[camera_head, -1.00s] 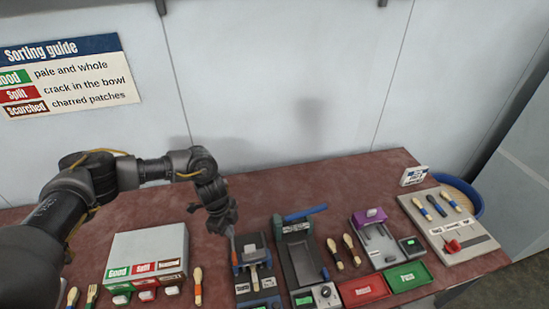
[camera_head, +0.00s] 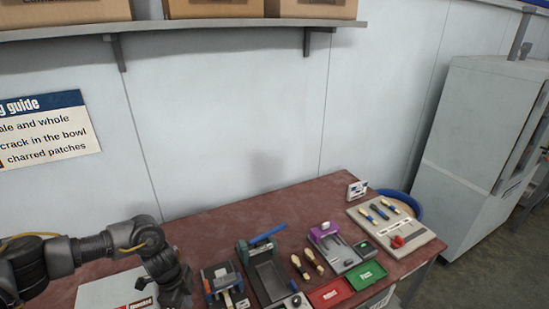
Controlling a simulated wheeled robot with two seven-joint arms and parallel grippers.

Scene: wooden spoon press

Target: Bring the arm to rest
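My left arm comes in from the left edge, and its gripper (camera_head: 178,295) hangs down near the bottom edge. It appears between the white sorting box (camera_head: 105,291) and the small blue-and-grey fixture (camera_head: 222,285). The fingertips are dark and partly cut off by the frame, so I cannot tell whether they are open or shut. No held object shows there. My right arm and gripper are not in view.
On the red-brown table (camera_head: 215,235) stand a press with a blue lever (camera_head: 262,265), a purple-topped device (camera_head: 330,240), red (camera_head: 330,294) and green (camera_head: 366,275) trays, loose spoons (camera_head: 306,262) and a board of brushes (camera_head: 395,228).

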